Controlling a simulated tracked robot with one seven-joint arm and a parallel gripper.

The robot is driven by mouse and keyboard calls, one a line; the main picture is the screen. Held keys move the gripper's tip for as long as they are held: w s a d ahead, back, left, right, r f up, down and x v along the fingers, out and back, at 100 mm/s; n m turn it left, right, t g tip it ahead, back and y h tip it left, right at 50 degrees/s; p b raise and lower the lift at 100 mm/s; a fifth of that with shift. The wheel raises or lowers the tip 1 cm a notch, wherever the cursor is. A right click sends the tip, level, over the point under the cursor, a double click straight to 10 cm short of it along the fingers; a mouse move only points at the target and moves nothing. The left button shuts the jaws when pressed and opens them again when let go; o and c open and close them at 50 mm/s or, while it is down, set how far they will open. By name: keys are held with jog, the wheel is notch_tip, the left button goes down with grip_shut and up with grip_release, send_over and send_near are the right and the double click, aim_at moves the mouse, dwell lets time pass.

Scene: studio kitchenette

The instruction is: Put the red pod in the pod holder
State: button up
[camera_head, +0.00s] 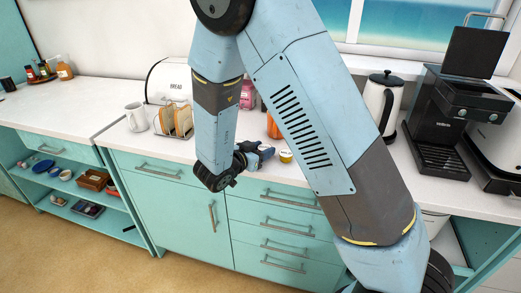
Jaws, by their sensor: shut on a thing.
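My gripper (262,152) is low over the front of the white counter, just right of my dark wrist. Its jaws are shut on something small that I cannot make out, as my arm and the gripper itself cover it. I cannot pick out the red pod clearly. A small round tub or pod with a yellow top (286,156) is right beside the gripper, on the counter. An orange-red object (273,127) shows behind, partly hidden by my arm. I cannot identify the pod holder; my arm hides part of the counter.
A black coffee machine (440,135) and a white kettle (382,103) stand at right. Drawers (270,217) lie below; the left counter (60,105) is mostly clear.

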jog(key=shift+f, duration=0.15)
jog(key=o, duration=1)
jog(key=shift+a, duration=0.1)
jog(key=v, duration=1.3)
jog(key=shift+s+a+r, duration=0.1)
jog(key=shift+a+r, duration=0.25)
